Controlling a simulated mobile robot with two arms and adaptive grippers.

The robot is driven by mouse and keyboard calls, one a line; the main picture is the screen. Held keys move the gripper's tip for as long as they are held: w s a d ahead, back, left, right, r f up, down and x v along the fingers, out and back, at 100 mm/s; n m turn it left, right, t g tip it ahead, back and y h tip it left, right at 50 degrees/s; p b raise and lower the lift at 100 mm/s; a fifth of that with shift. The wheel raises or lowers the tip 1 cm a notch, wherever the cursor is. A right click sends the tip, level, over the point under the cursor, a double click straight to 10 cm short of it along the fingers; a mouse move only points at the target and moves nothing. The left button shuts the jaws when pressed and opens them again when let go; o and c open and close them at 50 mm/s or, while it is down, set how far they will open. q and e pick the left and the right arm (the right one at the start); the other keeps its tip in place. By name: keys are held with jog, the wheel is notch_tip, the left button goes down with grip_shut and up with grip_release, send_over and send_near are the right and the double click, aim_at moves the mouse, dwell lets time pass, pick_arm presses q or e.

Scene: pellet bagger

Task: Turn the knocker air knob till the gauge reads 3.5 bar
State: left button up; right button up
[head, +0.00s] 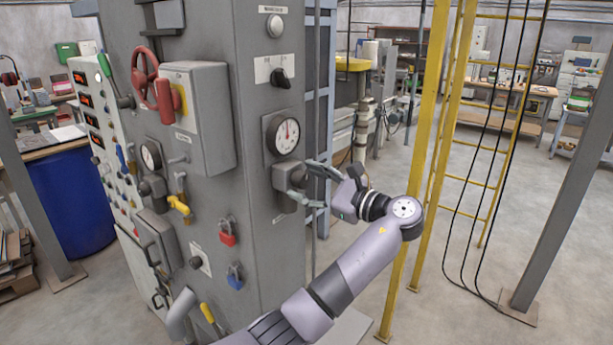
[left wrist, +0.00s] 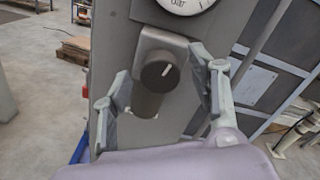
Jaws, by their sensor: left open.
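The knocker air knob is a dark round knob with a white mark; in the left wrist view the knob (left wrist: 159,75) sits between my open fingers, apart from both. In the head view the knob (head: 298,177) is on the right face of the grey cabinet, partly hidden by my gripper. The round white gauge (head: 287,135) is just above it, its needle pointing roughly upward; the numbers are too small to read. Only the gauge's lower edge (left wrist: 184,4) shows in the left wrist view. My left gripper (head: 314,184) is open around the knob's front. My right gripper is not in view.
A yellow post (head: 430,120) and ladder stand right of my arm. Open floor lies further right.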

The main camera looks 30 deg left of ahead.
pick_arm(q)
jog(key=shift+a, duration=0.3)
jog(key=shift+c, duration=0.4)
jog(key=c, duration=1.1)
